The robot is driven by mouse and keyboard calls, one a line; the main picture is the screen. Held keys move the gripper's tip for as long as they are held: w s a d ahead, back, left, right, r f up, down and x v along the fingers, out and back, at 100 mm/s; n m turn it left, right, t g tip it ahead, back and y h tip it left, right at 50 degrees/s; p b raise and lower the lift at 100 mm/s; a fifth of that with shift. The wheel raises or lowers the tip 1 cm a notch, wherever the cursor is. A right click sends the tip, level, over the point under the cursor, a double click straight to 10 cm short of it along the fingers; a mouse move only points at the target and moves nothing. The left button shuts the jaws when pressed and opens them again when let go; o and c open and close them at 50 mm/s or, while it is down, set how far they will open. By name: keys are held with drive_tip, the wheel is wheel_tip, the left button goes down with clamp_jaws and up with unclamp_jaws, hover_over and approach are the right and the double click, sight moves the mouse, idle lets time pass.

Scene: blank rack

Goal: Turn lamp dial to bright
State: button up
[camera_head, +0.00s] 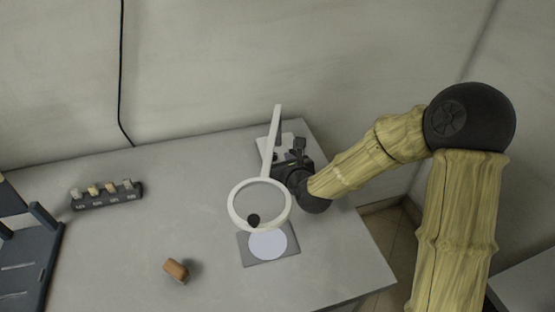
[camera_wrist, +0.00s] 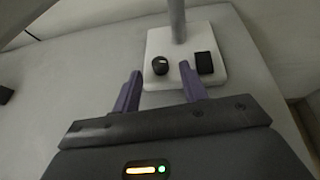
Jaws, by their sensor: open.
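A white lamp with a ring-shaped head (camera_head: 232,212) stands at the back right of the table in the head view. Its white base (camera_wrist: 218,75) shows in the wrist view. On the base sit a round black dial (camera_wrist: 160,66) with a light mark and, to its right, a black rectangular block (camera_wrist: 204,62). My gripper (camera_wrist: 159,88) is open and empty, its two purple fingers pointing at the base. The dial lies just beyond and between the fingertips, seemingly apart from them. In the head view my gripper (camera_head: 289,168) is beside the lamp's post and hides the dial.
A grey square plate with a pale disc (camera_head: 268,244) lies under the ring head. A brown cork-like piece (camera_head: 176,270) lies at the front. A dark rack with several small pegs (camera_head: 107,197) and a dark frame (camera_head: 27,258) are at the left. The middle of the table is clear.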

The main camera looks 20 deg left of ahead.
drive_tip(key=shift+x, duration=1.15)
clamp_jaws()
